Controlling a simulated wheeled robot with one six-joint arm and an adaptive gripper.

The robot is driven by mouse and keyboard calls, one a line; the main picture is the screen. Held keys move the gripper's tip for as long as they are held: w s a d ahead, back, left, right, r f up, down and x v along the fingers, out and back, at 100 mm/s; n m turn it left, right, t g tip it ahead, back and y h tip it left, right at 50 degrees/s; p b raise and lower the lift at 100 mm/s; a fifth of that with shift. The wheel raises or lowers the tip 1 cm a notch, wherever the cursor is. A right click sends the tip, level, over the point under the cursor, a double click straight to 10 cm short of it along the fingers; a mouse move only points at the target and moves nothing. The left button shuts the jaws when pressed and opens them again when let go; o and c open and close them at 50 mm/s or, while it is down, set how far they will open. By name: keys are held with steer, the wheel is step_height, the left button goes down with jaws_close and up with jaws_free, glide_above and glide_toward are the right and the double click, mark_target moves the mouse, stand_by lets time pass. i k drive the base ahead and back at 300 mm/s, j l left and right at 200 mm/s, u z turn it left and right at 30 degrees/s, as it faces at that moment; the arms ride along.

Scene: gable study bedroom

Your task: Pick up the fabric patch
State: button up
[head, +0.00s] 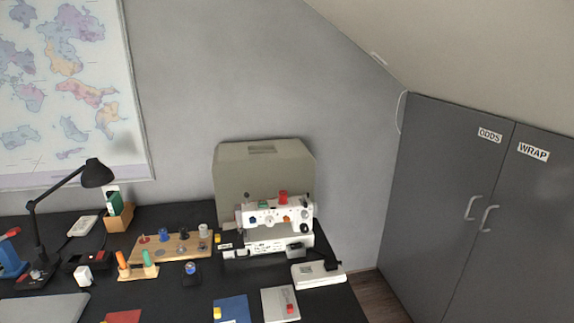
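Flat pieces lie at the front of the black desk (190,300). One is a blue square (234,306) with a small yellow item at its left edge, cut off by the frame's bottom. A red flat piece (123,317) lies further left, also cut off. A light grey flat piece (275,303) with a small red item on it lies to the right of the blue one. I cannot tell for sure which of these is the fabric patch. My gripper is not in view.
A white sewing machine (262,236) stands before a beige cover (245,180). A wooden spool rack (147,252), a white flat device (320,279), a black lamp (97,174) and a grey laptop-like slab (42,307) are on the desk. Grey cabinets (450,160) stand right.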

mark_target(225, 240)
steer(key=i+j+u, duration=0.3)
steer(key=i+j, duration=0.15)
steer(key=j, duration=0.2)
steer(key=i+j+u, duration=0.35)
steer(key=i+j, duration=0.15)
steer(key=i+j+u, duration=0.15)
steer(key=i, duration=0.2)
steer(key=i+j+u, duration=0.15)
steer(key=i, duration=0.45)
